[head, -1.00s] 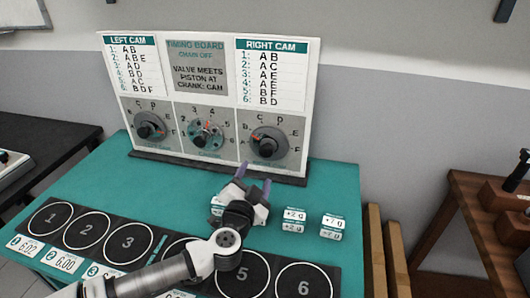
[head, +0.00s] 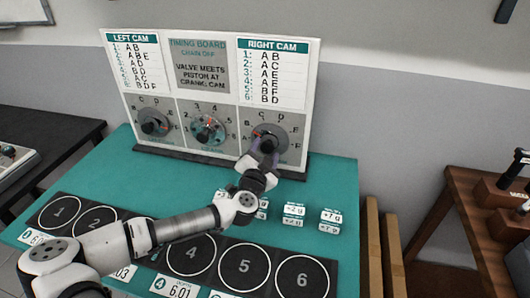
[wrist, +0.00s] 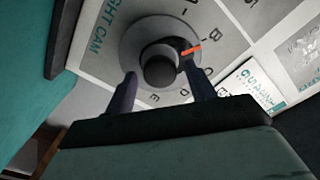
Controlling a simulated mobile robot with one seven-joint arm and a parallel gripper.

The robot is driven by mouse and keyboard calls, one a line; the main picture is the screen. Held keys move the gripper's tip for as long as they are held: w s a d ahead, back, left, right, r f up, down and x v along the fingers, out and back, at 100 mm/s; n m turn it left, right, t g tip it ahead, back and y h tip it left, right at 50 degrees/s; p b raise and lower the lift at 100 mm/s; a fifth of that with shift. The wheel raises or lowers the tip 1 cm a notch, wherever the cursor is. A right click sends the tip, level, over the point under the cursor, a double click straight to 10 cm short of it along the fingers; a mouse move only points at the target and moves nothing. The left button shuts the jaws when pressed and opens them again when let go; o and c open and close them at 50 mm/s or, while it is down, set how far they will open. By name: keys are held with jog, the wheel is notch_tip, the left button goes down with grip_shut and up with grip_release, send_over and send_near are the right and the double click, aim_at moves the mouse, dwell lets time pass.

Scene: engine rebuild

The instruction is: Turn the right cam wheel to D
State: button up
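The right cam wheel (head: 268,141) is a round grey dial with a dark centre knob, on the lower right of the timing board. In the wrist view the wheel (wrist: 160,64) has an orange mark pointing toward the letter B; C, D and E follow around the rim. My gripper (head: 264,154) is at the front of this wheel, its purple fingers pointing at the knob. In the wrist view my gripper (wrist: 158,76) is open, with a fingertip on each side of the knob and small gaps visible. Whether the fingers touch the wheel I cannot tell.
The timing board (head: 202,66) stands upright at the back of the teal table (head: 335,180). The left cam wheel (head: 153,123) and the crank wheel (head: 207,130) sit left. Small white labelled blocks (head: 330,221) stand below. A black numbered mat (head: 325,255) lies in front.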

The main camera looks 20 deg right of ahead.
jog(key=c, duration=0.8)
jog(key=shift+f+m+b, duration=0.15)
jog(key=shift+m+b, duration=0.25)
jog(key=shift+b, duration=0.2)
jog(key=shift+m+b, duration=0.9)
jog(key=shift+b, duration=0.1)
jog(key=m+b, duration=0.2)
jog(key=m, duration=0.2)
jog(key=shift+m+b, duration=0.3)
jog(key=m+b, duration=0.2)
jog(key=m, duration=0.2)
jog(key=shift+m, duration=0.3)
jog(key=shift+m+b, duration=0.75)
jog(key=shift+m, duration=1.15)
